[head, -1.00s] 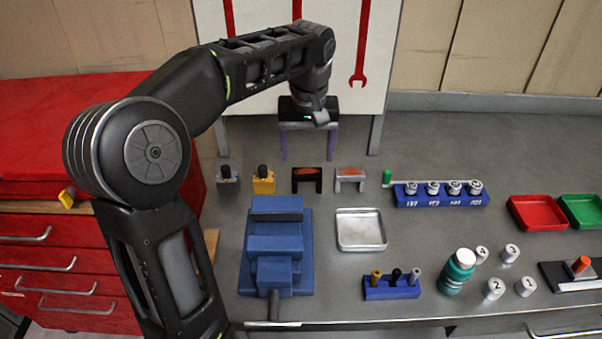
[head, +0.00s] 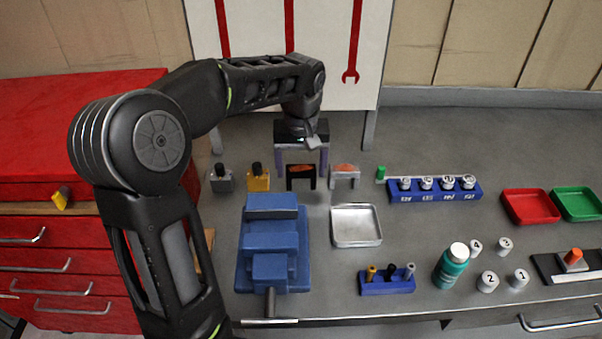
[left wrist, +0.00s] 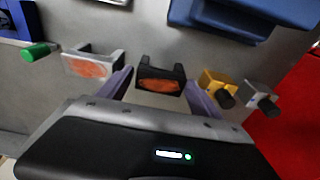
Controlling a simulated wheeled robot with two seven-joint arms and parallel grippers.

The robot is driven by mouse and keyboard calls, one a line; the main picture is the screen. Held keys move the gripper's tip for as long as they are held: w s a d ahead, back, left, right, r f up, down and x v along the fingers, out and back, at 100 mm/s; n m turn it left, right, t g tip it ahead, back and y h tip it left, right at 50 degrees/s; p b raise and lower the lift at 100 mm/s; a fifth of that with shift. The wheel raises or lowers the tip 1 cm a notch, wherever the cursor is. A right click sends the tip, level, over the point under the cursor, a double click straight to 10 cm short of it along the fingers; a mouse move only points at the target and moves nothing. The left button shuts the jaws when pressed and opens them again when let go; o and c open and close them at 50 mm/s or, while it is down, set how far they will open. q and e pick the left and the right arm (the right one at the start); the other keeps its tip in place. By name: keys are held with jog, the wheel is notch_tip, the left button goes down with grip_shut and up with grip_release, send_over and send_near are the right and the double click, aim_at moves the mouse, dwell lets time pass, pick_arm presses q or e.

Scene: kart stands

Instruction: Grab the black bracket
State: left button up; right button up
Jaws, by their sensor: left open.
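The black bracket (head: 301,172) stands on the grey bench, a small U-shaped piece with an orange patch on top. In the left wrist view the black bracket (left wrist: 160,80) lies beyond and between the fingertips. My left gripper (head: 302,172) is open, its two purple fingers pointing down just behind the black bracket. In the left wrist view my left gripper (left wrist: 160,78) has its fingers spread on either side of it, and I cannot tell whether they touch it. My right gripper is not in view.
A silver bracket (head: 345,172) stands close on the right. A yellow block (head: 258,180) and a grey block (head: 222,183) stand on the left. A blue vise (head: 270,247) and a metal tray (head: 356,226) lie in front. A blue rack (head: 432,193) is further right.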

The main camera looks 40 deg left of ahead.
pick_arm(q)
jog(key=shift+f, duration=0.75)
jog(key=shift+c, duration=0.2)
jog(key=shift+w+r, duration=0.1)
grip_shut()
dwell(0.4)
